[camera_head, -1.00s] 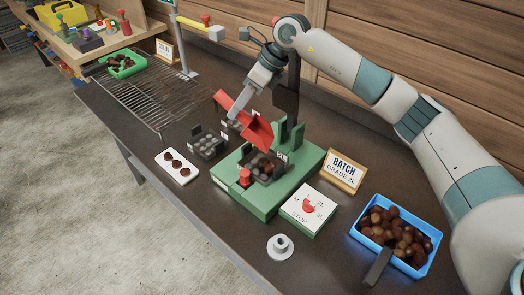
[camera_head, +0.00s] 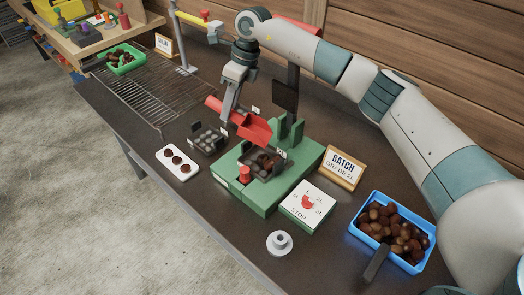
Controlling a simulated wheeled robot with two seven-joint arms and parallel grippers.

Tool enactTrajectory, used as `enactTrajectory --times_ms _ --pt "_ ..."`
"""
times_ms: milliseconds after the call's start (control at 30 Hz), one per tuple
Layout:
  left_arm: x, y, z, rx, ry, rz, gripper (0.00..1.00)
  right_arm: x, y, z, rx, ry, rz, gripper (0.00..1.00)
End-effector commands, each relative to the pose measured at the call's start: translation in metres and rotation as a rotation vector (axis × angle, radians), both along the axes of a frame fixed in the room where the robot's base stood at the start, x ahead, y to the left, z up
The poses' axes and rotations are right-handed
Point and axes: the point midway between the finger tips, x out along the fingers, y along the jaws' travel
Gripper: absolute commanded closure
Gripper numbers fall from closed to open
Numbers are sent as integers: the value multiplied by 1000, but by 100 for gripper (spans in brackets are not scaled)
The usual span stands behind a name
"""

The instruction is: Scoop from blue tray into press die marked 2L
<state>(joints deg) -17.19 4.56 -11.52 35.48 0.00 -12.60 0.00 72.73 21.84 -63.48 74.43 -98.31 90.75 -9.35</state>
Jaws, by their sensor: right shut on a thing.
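My right gripper (camera_head: 229,108) is shut on the handle of a red scoop (camera_head: 252,130). The scoop's bowl is just above and behind the dark die (camera_head: 247,158) in the green press (camera_head: 268,196). Several brown chestnuts (camera_head: 266,161) lie in this die. Small white tags stand at the die, but their marking is too small to read. I cannot see whether chestnuts remain in the scoop. The blue tray (camera_head: 357,237) at the lower right holds many chestnuts. My left gripper is not in view.
A dial box (camera_head: 308,207) and a "BATCH GRADE 2L" sign (camera_head: 341,167) stand right of the press. A dark multi-cup die (camera_head: 208,139) and a white plate (camera_head: 177,163) are left. A wire rack (camera_head: 150,90) and green tray (camera_head: 122,62) lie farther back.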

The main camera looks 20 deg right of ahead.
Motion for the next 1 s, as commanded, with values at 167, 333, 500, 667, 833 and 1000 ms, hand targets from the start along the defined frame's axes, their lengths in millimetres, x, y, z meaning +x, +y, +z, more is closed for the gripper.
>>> enactTrajectory --times_ms 167,333,500,667,833,1000 --pt "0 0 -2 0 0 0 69 5 8 -13 -78 57 0 100" --pt "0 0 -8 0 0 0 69 9 13 -25 -149 109 0 100" --pt "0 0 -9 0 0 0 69 10 14 -28 -182 133 -1 100" --pt "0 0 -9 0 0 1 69 10 14 -28 -184 134 -2 100" --pt "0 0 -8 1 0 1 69 10 14 -27 -183 134 -1 100" --pt "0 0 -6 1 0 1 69 11 14 -20 -183 132 0 100"
